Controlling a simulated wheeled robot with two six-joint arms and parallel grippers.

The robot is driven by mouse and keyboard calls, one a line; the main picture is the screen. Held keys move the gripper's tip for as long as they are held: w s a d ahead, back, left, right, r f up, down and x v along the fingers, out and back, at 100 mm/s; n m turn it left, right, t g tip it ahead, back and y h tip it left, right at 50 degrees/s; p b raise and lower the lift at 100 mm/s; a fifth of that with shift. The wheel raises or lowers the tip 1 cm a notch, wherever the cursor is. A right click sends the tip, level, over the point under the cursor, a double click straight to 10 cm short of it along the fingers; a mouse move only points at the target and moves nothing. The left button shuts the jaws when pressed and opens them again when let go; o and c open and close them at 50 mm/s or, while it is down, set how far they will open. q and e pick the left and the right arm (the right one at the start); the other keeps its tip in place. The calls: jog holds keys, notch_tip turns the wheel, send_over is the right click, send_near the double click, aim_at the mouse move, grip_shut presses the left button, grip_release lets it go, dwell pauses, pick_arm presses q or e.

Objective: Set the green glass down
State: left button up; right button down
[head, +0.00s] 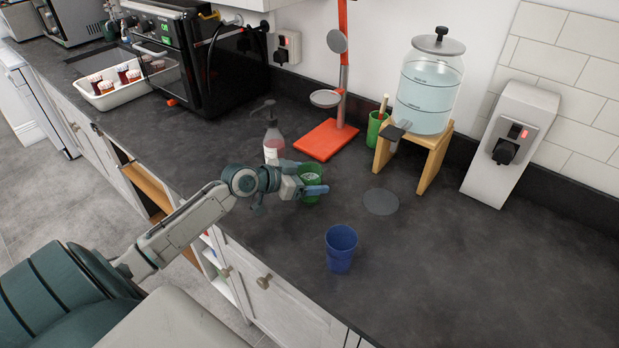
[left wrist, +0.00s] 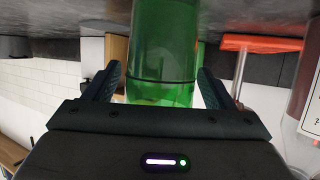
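My right gripper is not in view.
A blue cup (head: 341,247) stands at the front. A flat grey disc (head: 381,201) lies on the worktop. Behind are a soap bottle (head: 273,145), a red-based stand (head: 325,140) and a water dispenser (head: 428,95) on a wooden stand.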

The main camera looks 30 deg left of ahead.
pick_arm(q)
jog(key=shift+r, duration=0.2)
jog(key=shift+s+a, duration=0.2)
jog(key=shift+s, duration=0.1)
jog(key=b+v, duration=0.1)
jog(key=v, duration=0.3)
jog(key=shift+s+a+r, duration=0.1)
jog(key=shift+s, duration=0.15)
jog(key=p+v, duration=0.5)
jog(key=v, duration=0.1)
jog(key=shift+s+r, duration=0.25)
jog(key=shift+r, duration=0.05)
jog(key=shift+a, duration=0.1)
